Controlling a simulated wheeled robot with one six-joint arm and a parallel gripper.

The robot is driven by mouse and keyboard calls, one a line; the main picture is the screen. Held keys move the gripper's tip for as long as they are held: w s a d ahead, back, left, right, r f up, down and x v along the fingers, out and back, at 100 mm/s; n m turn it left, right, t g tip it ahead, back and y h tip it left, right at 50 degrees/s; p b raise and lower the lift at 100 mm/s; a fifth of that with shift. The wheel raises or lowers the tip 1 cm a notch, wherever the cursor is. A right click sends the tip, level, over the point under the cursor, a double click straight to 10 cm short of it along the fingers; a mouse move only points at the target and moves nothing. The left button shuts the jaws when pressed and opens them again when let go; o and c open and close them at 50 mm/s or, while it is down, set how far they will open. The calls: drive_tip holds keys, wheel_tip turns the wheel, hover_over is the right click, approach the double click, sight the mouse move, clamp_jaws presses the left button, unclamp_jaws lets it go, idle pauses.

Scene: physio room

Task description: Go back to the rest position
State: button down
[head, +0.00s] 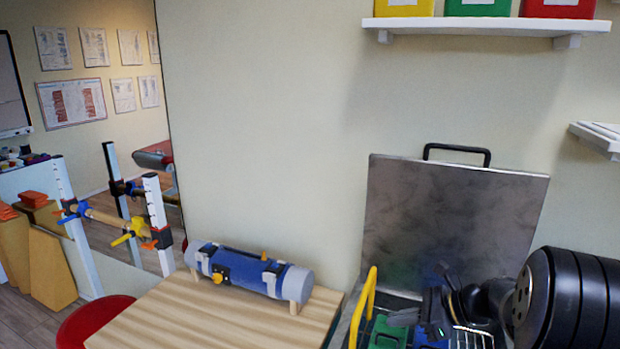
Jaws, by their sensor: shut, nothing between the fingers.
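My gripper (432,314) is at the lower right, on the end of my black arm. It is shut and empty. It hangs over or in front of an open case, whose grey lid (455,215) stands up against the wall with a black handle on top. A green block (386,334) and a blue part lie below the gripper, partly hidden by it. I cannot tell whether the gripper touches anything there.
A wooden table (190,320) holds a blue roll (245,272) on wooden feet. A yellow handle (362,308) rises beside the case. A white shelf (485,24) with coloured bins is above, and another shelf (600,138) is at right. A red stool (92,325) is at left.

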drive_tip(key=w+a+r+p, duration=0.2)
drive_tip(key=a+p, duration=0.1)
drive_tip(key=a, duration=0.3)
drive_tip(key=f+b, duration=0.5)
drive_tip(key=f, duration=0.2)
drive_tip(key=f+b, duration=0.6)
drive_tip(key=f, duration=0.1)
drive_tip(key=shift+w+d, duration=0.1)
drive_tip(key=shift+d, duration=0.1)
